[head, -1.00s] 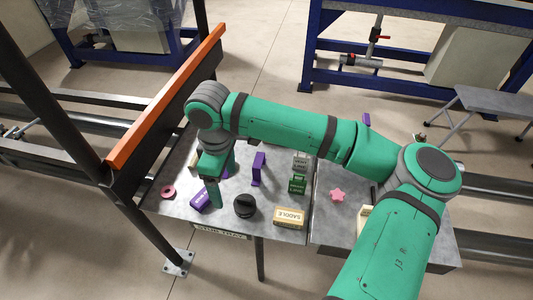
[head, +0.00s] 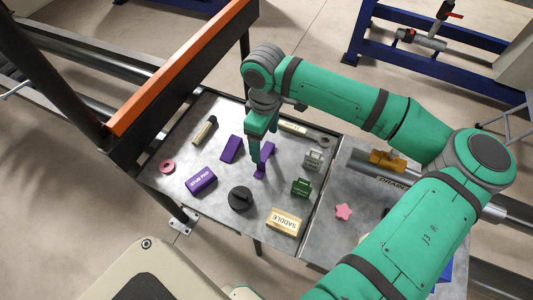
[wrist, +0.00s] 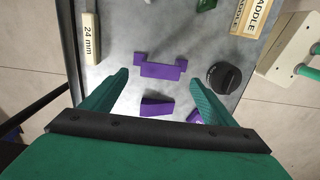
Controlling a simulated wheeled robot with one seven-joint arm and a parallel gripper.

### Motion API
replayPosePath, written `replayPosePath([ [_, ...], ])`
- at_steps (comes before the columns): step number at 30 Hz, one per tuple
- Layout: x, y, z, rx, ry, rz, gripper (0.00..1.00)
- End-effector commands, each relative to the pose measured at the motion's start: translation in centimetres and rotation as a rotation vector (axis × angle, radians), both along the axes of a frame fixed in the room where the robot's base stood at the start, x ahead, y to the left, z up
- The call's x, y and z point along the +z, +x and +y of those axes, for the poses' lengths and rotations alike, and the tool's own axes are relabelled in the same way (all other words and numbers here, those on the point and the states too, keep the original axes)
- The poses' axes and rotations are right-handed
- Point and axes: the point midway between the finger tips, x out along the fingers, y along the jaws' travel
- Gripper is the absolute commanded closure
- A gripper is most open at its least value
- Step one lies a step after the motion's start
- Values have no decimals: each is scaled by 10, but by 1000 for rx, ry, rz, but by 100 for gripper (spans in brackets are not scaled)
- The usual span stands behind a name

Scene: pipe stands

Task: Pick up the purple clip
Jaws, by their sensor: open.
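The purple clip (wrist: 160,70) is a bracket shape with a raised lug at each end, lying on the grey metal table top (head: 215,215). In the head view the clip (head: 266,158) is partly hidden behind a finger of my gripper (head: 257,160). In the wrist view my gripper (wrist: 158,78) is open and empty, its green fingers apart to the left and right. The clip sits just past the fingertips, roughly centred between them. I cannot tell the height left above it.
A plain purple block (head: 231,149) and a purple lettered box (head: 201,180) lie left of the clip. A black knob (head: 240,199), a SADDLE block (head: 285,222), a green tagged piece (head: 301,187) and a grey one (head: 313,160) are near. An orange-topped rail (head: 180,65) borders the left.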

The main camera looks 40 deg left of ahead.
Motion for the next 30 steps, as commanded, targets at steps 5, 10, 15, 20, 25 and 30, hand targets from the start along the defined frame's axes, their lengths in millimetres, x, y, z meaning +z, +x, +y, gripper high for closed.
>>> replayPosePath([
  [5,-12,0,0,1,0,-1,20],
  [10,-30,0,-2,1,-1,0,20],
  [15,-52,1,-2,2,0,0,20],
  [20,-62,0,-2,3,1,-1,20],
  [25,-62,1,-2,1,1,-1,20],
  [30,-62,0,-2,2,1,-1,51],
])
